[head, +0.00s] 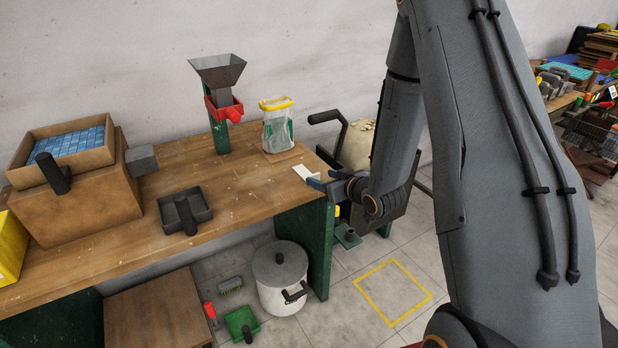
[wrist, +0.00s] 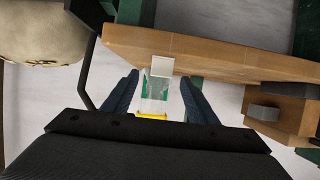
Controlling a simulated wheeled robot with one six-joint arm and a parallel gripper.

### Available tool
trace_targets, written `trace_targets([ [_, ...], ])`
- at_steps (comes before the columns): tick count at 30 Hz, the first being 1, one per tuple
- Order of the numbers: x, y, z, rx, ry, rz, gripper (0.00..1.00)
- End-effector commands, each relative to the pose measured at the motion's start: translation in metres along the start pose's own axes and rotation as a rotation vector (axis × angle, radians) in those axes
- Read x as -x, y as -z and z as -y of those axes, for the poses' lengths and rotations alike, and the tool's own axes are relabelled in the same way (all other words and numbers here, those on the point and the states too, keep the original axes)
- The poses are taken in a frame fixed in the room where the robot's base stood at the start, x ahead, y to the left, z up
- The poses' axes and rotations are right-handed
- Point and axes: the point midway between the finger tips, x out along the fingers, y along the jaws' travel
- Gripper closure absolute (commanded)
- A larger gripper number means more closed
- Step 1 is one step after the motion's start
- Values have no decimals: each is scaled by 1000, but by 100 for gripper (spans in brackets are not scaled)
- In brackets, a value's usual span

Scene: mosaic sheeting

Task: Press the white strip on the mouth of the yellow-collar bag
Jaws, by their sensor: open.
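The yellow-collar bag (head: 278,133) stands upright on the workbench, clear with green print; its yellow collar (head: 275,103) is around its top. The wrist view sees the bag (wrist: 156,92) upside down, between the fingers in the picture, its collar (wrist: 152,117) lowest. I cannot make out a white strip on the bag's mouth.
The workbench (head: 245,190) holds a red-and-green stand with a grey funnel (head: 218,70) left of the bag, a dark tray (head: 185,208) and a carton of blue tiles (head: 70,145). A mixer drum (head: 358,145) stands right of the bench. A white pot (head: 281,277) is below.

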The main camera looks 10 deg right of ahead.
Motion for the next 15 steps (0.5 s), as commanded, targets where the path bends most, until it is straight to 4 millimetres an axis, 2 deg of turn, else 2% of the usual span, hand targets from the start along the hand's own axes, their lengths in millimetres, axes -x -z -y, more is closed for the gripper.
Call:
trace_targets([
  [10,-44,0,4,-1,0,1,47],
  [15,-55,-1,3,-1,-1,2,47],
])
